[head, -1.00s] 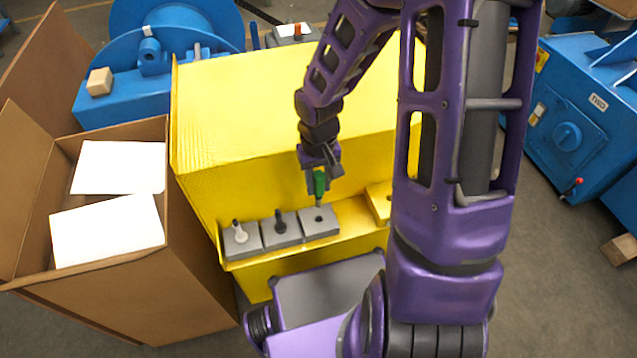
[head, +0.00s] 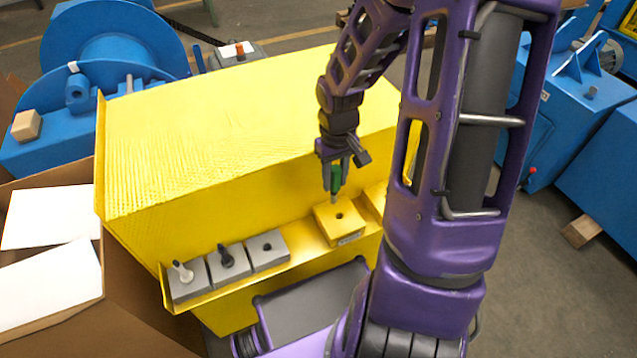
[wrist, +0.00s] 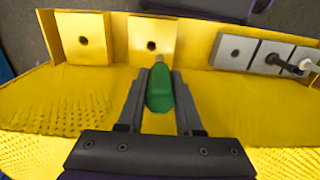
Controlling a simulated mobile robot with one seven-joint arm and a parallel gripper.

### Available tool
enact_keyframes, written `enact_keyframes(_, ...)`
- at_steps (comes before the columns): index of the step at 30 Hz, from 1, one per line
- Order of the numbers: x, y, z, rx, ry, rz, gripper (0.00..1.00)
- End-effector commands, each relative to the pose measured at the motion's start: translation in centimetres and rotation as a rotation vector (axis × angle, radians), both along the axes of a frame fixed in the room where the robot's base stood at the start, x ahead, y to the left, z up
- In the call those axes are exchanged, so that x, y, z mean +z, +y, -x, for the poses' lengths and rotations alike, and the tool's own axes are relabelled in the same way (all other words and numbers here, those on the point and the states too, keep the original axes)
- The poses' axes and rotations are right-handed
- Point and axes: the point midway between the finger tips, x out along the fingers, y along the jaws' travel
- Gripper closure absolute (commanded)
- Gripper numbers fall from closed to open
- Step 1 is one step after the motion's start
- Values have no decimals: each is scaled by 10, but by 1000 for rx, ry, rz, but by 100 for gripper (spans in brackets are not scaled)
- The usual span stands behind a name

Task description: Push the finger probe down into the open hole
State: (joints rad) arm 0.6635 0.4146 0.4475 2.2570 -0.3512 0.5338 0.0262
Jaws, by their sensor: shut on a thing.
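My gripper (head: 336,186) is shut on the green finger probe (head: 336,177), which points down with its pale tip just behind the hole of a yellow block (head: 350,227). The wrist view shows the green handle (wrist: 160,92) between my fingers (wrist: 158,100), with the tip near this block's open hole (wrist: 151,46). The tip looks outside the hole; any gap above the block is hard to judge. A grey block (head: 267,262) to the left also has an open hole. Another yellow block with an open hole (wrist: 83,40) is partly hidden by my arm in the head view.
Two grey blocks at the left hold a white-headed probe (head: 182,271) and a black-headed probe (head: 225,255). The blocks sit on a yellow ledge (head: 300,240) below a tall yellow housing (head: 240,125). An open cardboard box (head: 110,290) with white sheets stands at left.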

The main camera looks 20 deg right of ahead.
Motion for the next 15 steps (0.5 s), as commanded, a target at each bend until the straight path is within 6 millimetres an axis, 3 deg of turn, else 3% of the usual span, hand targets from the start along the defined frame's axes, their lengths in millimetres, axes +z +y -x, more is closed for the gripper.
enact_keyframes(5, 2, -10, 2, 4, 0, 0, 100)
enact_keyframes(15, 3, -11, 2, 5, 0, -1, 100)
